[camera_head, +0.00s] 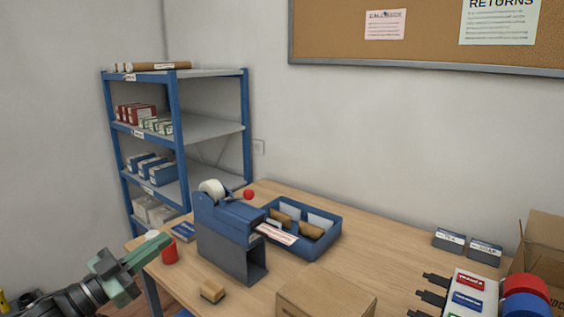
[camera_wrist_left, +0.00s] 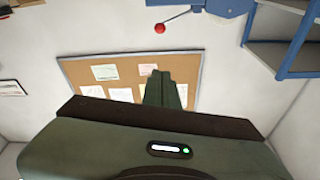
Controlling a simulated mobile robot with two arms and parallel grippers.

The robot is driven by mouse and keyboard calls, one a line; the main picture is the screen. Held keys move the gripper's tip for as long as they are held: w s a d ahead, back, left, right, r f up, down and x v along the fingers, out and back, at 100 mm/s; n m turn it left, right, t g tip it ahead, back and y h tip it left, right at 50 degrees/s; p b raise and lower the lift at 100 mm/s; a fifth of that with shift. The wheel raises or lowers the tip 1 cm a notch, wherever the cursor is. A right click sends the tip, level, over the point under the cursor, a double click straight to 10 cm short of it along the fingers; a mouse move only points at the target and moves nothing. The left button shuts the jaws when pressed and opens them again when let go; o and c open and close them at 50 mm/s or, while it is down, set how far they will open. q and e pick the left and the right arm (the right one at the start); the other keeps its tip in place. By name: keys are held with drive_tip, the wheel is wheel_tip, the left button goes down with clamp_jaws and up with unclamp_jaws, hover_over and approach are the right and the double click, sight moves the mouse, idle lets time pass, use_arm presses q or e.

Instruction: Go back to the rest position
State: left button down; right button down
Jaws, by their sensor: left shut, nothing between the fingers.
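My left gripper (camera_head: 148,250) comes in from the lower left of the head view. It is green, its fingers are together, and nothing is between them. Its tip is close to the red cup-like item (camera_head: 169,253) at the table's left end; I cannot tell whether they touch. In the left wrist view the closed fingers (camera_wrist_left: 165,92) point toward the wall with the cork board. My right gripper is not in view.
A blue dispenser with a red-knobbed lever (camera_head: 225,222) stands on the wooden table (camera_head: 385,245). Behind it is a blue tray (camera_head: 333,234). A cardboard box (camera_head: 325,298) and a wooden block (camera_head: 212,291) are in front. A blue shelf (camera_head: 175,130) stands at the back left.

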use_arm(q)
drive_tip(key=w+a+f+n+y, duration=0.2)
drive_tip(key=a+f+y, duration=0.15)
drive_tip(key=f, duration=0.75)
drive_tip(key=w+a+f+n+y, duration=0.3)
drive_tip(key=f+y, duration=0.1)
drive_tip(key=f, duration=0.7)
drive_tip(key=s+a+f+n+g+y, duration=0.15)
drive_tip(key=s+f, duration=0.35)
drive_tip(key=f, duration=0.7)
drive_tip(key=s+a+f+n+g+y, duration=0.15)
drive_tip(key=s+f, duration=0.25)
drive_tip(key=f, duration=0.8)
drive_tip(key=s+d+f+g+y, duration=0.25)
drive_tip(key=s+f+g, duration=0.35)
drive_tip(key=s+f, duration=1.2)
drive_tip(key=s+d+f+g, duration=0.2)
drive_tip(key=s+d+f, duration=0.1)
drive_tip(key=s, duration=0.6)
drive_tip(key=s+d+f+g, duration=0.2)
drive_tip(key=s+d+f, duration=0.1)
drive_tip(key=s, duration=0.7)
drive_tip(key=s+d+f+g, duration=0.2)
drive_tip(key=s+d+f, duration=0.2)
drive_tip(key=s, duration=0.6)
drive_tip(key=shift+f, duration=0.2)
